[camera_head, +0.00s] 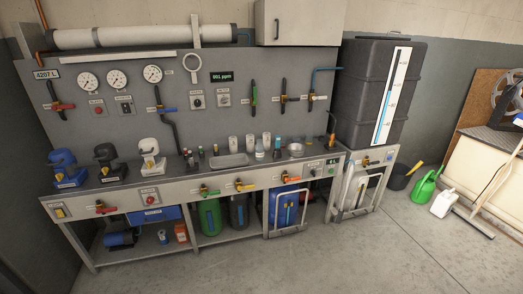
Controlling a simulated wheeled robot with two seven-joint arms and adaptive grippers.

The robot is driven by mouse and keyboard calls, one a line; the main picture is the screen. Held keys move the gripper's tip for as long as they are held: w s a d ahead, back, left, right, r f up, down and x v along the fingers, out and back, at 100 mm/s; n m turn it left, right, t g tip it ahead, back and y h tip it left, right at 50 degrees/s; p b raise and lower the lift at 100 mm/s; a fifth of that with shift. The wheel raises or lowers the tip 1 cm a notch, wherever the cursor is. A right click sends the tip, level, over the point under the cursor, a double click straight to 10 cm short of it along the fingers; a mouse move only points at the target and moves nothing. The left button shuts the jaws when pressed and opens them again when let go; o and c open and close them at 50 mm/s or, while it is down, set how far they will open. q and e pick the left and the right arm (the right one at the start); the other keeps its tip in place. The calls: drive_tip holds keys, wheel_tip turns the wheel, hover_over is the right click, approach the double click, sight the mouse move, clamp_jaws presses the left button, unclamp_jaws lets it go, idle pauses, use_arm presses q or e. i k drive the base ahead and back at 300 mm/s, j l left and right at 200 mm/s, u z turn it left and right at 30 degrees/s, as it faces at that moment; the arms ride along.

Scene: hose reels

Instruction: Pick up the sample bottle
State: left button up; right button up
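Several small containers stand on the grey workbench top (175,168). A pale bottle (259,150) stands right of a shallow tray (231,160), near the middle of the bench. Pale cylinders (233,144) stand behind it, and a dark bottle (277,147) stands to its right. Smaller dark bottles (190,158) stand left of the tray. Labels are too small to read, so I cannot tell for sure which is the sample bottle. Neither of my grippers shows in the head view.
A metal bowl (296,150) sits right of the bottles. Blue, black and white pumps (67,168) stand at the bench's left. A big dark tank (365,90) stands at right. Valve handles (243,185) line the bench front. The floor (330,255) in front is clear.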

sight(259, 147)
drive_tip(key=i+j, duration=0.3)
drive_tip(key=i, duration=0.15)
drive_tip(key=i+j+z, duration=0.1)
drive_tip(key=i+j, duration=0.25)
drive_tip(key=i, duration=0.05)
